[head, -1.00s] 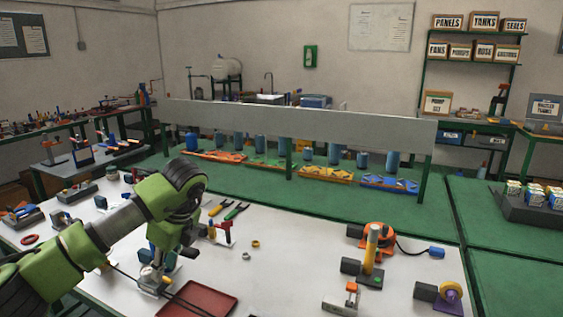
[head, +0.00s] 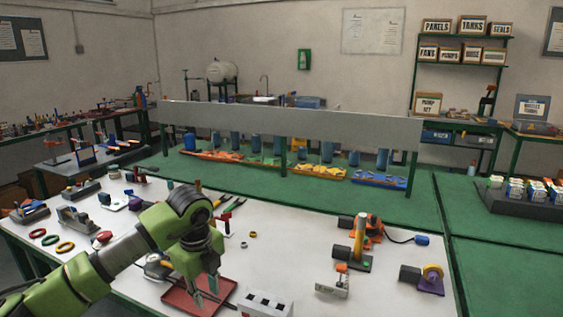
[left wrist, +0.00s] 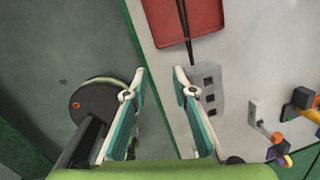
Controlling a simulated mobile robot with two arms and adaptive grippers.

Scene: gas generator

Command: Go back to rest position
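Below the fingers, that view shows the table's edge and the dark floor. The red tray (left wrist: 185,18) lies ahead of the fingers there, with dark rods across it. My right gripper is in neither view.
A white block with dark slots (head: 265,303) lies right of the tray. An orange machine (head: 367,230), a grey stand (head: 332,284) and a purple-based part (head: 431,283) stand farther right. Coloured rings (head: 51,240) lie at the left. The middle of the table is mostly clear.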

